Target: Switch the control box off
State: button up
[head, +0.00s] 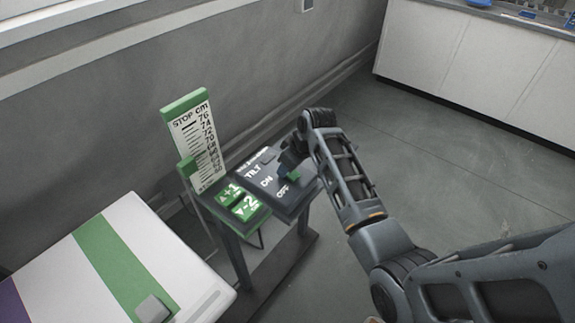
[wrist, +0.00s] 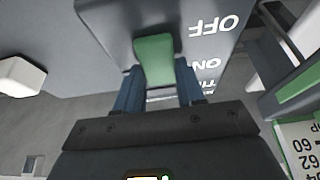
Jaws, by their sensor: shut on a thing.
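The control box (head: 267,192) is a dark panel on a stand, with white TILT, ON and OFF lettering. In the head view my gripper (head: 291,172) reaches down onto its right side, beside the ON and OFF labels. A green switch handle (wrist: 154,60) sits between my fingers in the wrist view. My gripper (wrist: 157,88) is shut on this handle, and the handle lies close to the OFF label (wrist: 214,24).
Green buttons marked with arrows (head: 243,207) adjoin the panel's left side. A green-topped height scale (head: 199,140) stands behind. A white lift top with a green stripe (head: 118,262) is at lower left. Open floor (head: 450,140) lies to the right, before white cabinets (head: 470,60).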

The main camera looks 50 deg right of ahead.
aim_at(297, 177)
jog(key=o, duration=1)
jog(key=shift+o, duration=0.2)
jog(key=shift+b+v, duration=0.35)
jog(key=shift+v, duration=3.55)
jog(key=shift+s+a+f, duration=0.1)
